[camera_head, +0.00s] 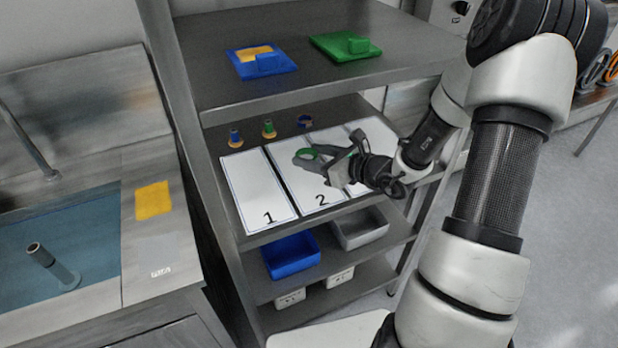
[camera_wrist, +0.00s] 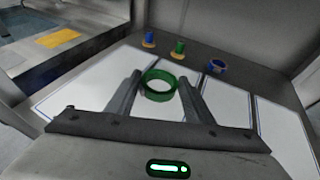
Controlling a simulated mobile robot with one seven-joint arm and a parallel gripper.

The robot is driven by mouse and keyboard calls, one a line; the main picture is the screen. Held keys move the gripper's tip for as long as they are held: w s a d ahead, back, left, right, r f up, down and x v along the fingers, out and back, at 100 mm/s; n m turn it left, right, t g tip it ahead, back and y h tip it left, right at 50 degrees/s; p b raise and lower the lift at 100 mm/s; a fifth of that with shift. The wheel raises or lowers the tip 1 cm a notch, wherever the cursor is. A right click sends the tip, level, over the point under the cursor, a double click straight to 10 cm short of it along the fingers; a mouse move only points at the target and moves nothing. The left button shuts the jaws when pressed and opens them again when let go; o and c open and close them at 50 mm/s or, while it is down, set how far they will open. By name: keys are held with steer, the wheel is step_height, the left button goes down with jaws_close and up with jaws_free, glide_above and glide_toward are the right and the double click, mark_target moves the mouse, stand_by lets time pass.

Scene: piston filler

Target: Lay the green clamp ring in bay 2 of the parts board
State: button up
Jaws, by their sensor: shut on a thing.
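The green clamp ring (camera_head: 306,154) is held at the fingertips of my gripper (camera_head: 318,160). In the wrist view the ring (camera_wrist: 159,96) sits between the two finger ends of my gripper (camera_wrist: 161,84), its opening facing the camera. The parts board has white bays marked with numbers; bay 1 (camera_head: 255,190) is at the left and bay 2 (camera_head: 310,192) is beside it. The ring shows over the upper part of bay 2. I cannot tell whether it touches the board. My gripper and wrist cover parts of the bays to the right.
Behind the board stand a blue part (camera_head: 235,138), a green part (camera_head: 268,129) and a blue ring (camera_head: 305,121). A shelf above holds a blue tray (camera_head: 243,68) and a green tray (camera_head: 330,47). A blue bin (camera_head: 290,257) and grey bin (camera_head: 360,229) stand below.

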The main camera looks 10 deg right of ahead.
mark_target(312, 180)
steer(key=shift+f+b, duration=0.45)
steer(key=shift+f, duration=2.55)
steer(key=shift+f, duration=0.15)
steer(key=o, duration=1.2)
steer(key=shift+r, duration=0.2)
steer(key=p+v, duration=0.1)
steer(key=v, duration=1.1)
steer(key=shift+d, duration=0.1)
